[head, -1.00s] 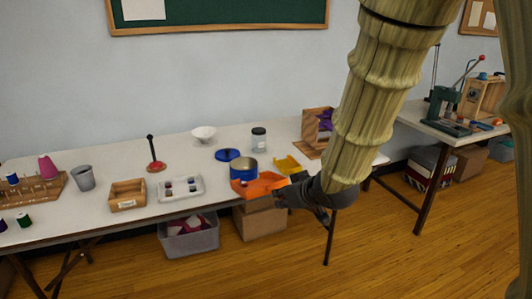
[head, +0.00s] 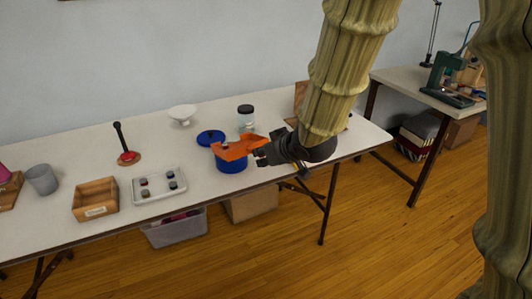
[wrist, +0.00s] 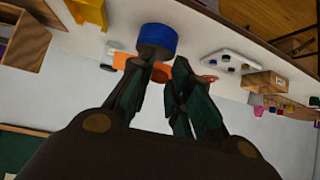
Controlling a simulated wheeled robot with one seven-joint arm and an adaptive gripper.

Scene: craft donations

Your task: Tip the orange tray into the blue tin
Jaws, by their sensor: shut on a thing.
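The orange tray (head: 236,149) is held over the blue tin (head: 232,167) in the head view. It looks tilted, and it covers most of the tin's opening, so the inside of the tin and any contents of the tray are hidden. The tin stands upright on the white table. My gripper (head: 262,155) is shut on the tray's right end. In the wrist view, the tin (wrist: 158,38) shows beyond the fingers, and parts of the orange tray (wrist: 154,71) show between and beside them. I cannot tell whether tray and tin touch.
A blue lid (head: 210,138) lies behind the tin, with a dark-lidded jar (head: 246,119) and a white bowl (head: 182,114) further back. To the left are a white tray of small pots (head: 160,198), a wooden box (head: 95,199) and a red-based stand (head: 128,157).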

